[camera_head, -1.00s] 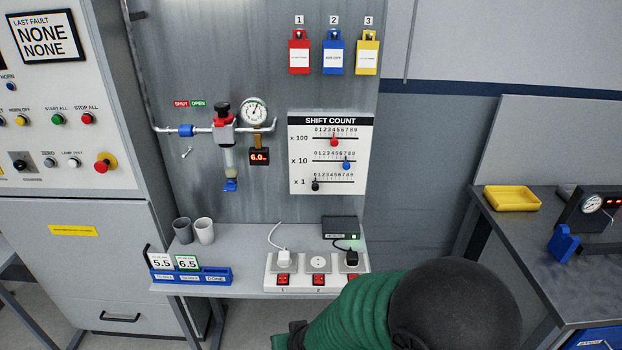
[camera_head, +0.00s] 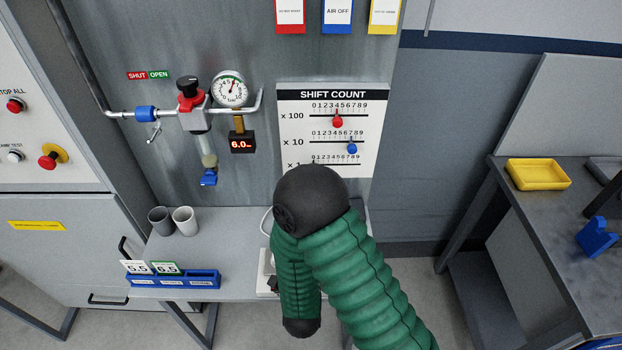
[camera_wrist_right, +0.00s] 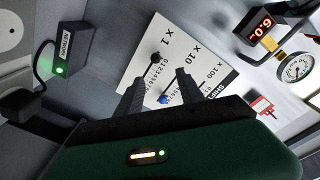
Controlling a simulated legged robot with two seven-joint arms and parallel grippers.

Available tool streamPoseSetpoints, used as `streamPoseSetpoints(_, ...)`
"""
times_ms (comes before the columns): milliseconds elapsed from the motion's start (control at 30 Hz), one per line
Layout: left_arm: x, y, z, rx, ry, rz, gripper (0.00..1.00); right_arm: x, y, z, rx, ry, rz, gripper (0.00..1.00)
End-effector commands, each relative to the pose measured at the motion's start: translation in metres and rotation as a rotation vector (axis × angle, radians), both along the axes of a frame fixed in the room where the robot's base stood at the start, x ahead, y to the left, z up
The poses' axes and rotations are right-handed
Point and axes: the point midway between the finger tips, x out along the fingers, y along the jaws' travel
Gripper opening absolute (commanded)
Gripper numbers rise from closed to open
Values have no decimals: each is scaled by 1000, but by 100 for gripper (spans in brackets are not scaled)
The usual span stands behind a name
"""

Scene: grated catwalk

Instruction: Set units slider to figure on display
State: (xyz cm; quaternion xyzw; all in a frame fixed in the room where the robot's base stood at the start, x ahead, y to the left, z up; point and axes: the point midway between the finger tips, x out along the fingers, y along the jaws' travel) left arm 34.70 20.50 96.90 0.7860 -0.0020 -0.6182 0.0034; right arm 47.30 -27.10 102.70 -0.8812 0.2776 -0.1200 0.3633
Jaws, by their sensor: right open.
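The SHIFT COUNT board (camera_head: 288,153) shows its x 100 row with a red knob (camera_head: 337,121) and its x 10 row with a blue knob (camera_head: 352,148). My right arm hides most of the x 1 row in the head view. In the right wrist view the black units slider knob (camera_wrist_right: 155,58) sits near the 0 end of the x 1 row, ahead of my right gripper (camera_wrist_right: 160,77). The gripper's two fingers are apart and empty, pointing at the board. The small display (camera_head: 242,142) under the gauge reads 6.0. My left gripper is out of view.
A gauge (camera_head: 230,88) and valve piping (camera_head: 193,121) stand left of the board. Below are a shelf with two cups (camera_head: 184,220) and a blue card holder (camera_head: 205,279). A black box (camera_wrist_right: 75,45) with a green light is near the gripper in the wrist view.

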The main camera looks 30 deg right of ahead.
Motion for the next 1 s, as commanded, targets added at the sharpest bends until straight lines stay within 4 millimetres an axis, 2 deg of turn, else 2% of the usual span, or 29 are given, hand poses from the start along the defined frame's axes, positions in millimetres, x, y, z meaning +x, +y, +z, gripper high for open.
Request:
streamPoseSetpoints(33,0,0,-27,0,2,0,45,5,-6,-14,2,-8,-5,45)
streamPoseSetpoints(233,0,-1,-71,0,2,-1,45,17,-18,-13,0,-7,-1,45)
streamPoseSetpoints(333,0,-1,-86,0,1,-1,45,39,-34,-10,-2,-8,-4,45)
streamPoseSetpoints(400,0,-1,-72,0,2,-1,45,54,-43,0,-3,1,-4,45)
streamPoseSetpoints(633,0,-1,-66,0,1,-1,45,96,-69,0,-4,3,-1,45)
streamPoseSetpoints(800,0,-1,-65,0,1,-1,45,108,-79,-1,-2,3,1,45)
streamPoseSetpoints(1000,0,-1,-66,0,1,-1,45,108,-79,-1,-3,3,1,45)
